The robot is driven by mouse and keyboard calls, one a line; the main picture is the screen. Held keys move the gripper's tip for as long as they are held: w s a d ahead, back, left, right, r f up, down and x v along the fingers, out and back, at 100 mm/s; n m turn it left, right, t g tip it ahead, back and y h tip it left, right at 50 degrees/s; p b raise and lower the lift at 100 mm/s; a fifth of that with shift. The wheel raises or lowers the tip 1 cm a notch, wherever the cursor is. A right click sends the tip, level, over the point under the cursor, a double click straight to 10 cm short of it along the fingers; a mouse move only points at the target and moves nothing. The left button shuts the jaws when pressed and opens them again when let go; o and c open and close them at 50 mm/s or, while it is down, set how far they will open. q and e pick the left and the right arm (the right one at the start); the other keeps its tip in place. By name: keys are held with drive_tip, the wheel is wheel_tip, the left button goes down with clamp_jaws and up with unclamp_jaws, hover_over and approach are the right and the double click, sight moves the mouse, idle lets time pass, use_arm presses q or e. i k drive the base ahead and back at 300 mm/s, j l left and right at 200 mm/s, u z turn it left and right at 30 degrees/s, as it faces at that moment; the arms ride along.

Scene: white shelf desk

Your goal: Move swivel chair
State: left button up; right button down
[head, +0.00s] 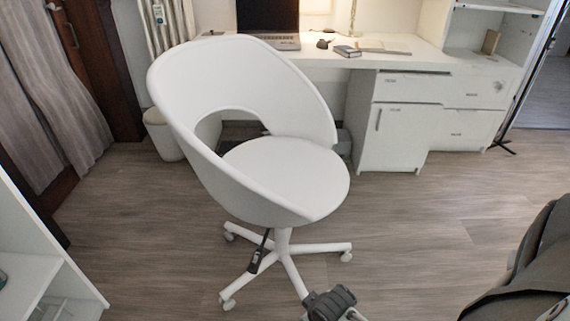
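The white swivel chair (292,173) stands upright on the wood floor in the middle of the head view. It has a round seat, a curved shell back with an opening, a dark lever and a star base (283,257) on casters. Its backrest is on the left and its open side is toward the right. A dark grey part of my arm, seemingly my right gripper (333,303), shows at the bottom edge near the front leg of the base. Its fingers are not clear, and I cannot tell whether it touches the chair. My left gripper is out of view.
A white desk (388,62) with a laptop (284,41) and a drawer cabinet (395,125) stands behind the chair. A white bin (163,135) is back left. A white shelf (30,262) is front left.

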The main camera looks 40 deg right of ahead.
sight(280, 248)
drive_tip(key=i+j+z, duration=0.15)
drive_tip(key=z, duration=0.3)
drive_tip(key=i+j+z, duration=0.15)
drive_tip(key=z, duration=0.35)
drive_tip(key=j+z, duration=0.3)
drive_tip(key=z, duration=0.15)
drive_tip(key=i, duration=0.05)
